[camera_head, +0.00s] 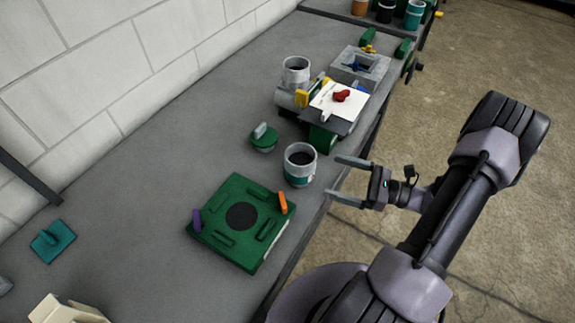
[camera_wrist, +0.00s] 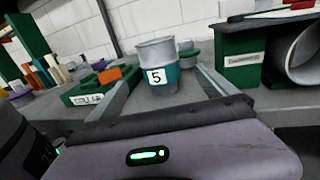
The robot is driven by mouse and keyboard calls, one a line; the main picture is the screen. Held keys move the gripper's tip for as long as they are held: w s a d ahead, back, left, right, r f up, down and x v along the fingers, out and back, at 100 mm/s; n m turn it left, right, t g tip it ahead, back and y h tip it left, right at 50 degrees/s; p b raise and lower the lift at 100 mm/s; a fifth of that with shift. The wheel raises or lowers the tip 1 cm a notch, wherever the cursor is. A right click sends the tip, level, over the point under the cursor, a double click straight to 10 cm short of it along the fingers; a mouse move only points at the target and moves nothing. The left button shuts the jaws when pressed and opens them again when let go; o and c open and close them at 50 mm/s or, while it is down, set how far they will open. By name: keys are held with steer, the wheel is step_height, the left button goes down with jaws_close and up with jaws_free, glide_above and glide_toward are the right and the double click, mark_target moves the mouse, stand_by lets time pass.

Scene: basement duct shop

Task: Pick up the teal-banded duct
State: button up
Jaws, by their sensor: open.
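The teal-banded duct (camera_head: 300,168) is a short grey open-topped cylinder standing upright on the grey bench near its front edge. In the wrist view the duct (camera_wrist: 157,70) shows a teal band and a white label with a black 5. My gripper (camera_head: 334,178) is open and empty, its two fingers pointing at the duct from the bench's front side. In the head view the fingertips stop just short of the duct. In the wrist view the duct appears between and beyond the fingers.
A green fixture (camera_head: 241,222) with orange and purple pieces lies left of the duct. A green lidded item (camera_head: 264,138) stands behind it. A raised stand with a white sheet (camera_head: 338,101) is close on the far side. Another teal can (camera_head: 414,14) stands at the far end.

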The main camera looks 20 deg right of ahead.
mark_target(290, 163)
steer(key=b+x, duration=0.1)
steer(key=x, duration=0.6)
steer(key=b+x, duration=0.2)
steer(key=x, duration=0.5)
steer(key=shift+f, duration=0.2)
steer(key=c, duration=1.7)
